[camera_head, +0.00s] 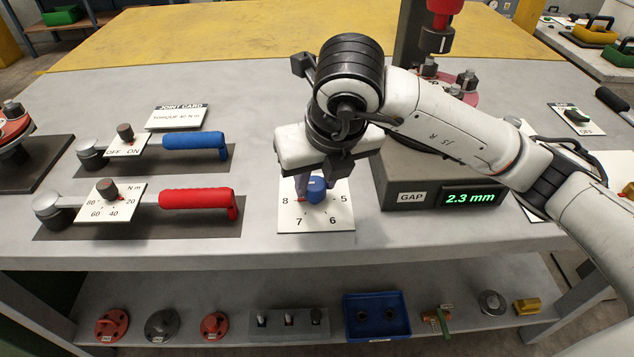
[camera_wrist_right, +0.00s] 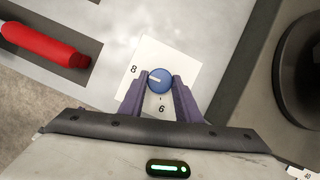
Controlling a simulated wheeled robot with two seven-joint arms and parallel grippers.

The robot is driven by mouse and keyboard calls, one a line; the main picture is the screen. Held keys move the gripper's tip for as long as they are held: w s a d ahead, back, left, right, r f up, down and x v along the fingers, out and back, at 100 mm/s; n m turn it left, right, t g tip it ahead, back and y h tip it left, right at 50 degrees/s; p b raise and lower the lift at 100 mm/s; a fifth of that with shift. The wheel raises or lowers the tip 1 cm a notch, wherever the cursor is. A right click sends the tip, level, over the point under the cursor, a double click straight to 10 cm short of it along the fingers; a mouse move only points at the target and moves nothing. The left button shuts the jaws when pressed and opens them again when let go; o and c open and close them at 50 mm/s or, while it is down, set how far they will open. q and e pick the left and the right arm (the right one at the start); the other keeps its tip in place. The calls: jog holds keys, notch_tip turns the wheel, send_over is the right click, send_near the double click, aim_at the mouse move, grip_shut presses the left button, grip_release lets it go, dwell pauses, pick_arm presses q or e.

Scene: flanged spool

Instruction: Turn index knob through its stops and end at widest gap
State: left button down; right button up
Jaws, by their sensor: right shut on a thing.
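The gap display (camera_head: 471,198) reads 2.3 mm in green. My left gripper is not in view.
A torque wrench with a red handle (camera_head: 196,198) and one with a blue handle (camera_head: 194,140) lie left of the plate. The grey gap box (camera_head: 411,198) stands close on the right. A lower shelf (camera_head: 250,345) holds flanges and a blue bin (camera_head: 377,316).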

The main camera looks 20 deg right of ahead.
jog(key=shift+r+m, duration=0.1)
jog(key=shift+m, duration=0.2)
jog(key=o, duration=1.1)
jog(key=shift+c, duration=0.2)
jog(key=shift+s+r, duration=0.1)
jog(key=shift+r, duration=0.2)
jog(key=p+v, duration=0.1)
jog(key=v, duration=0.8)
jog(key=shift+r, duration=0.3)
jog(key=shift+s+a, duration=0.1)
jog(key=shift+s, duration=0.05)
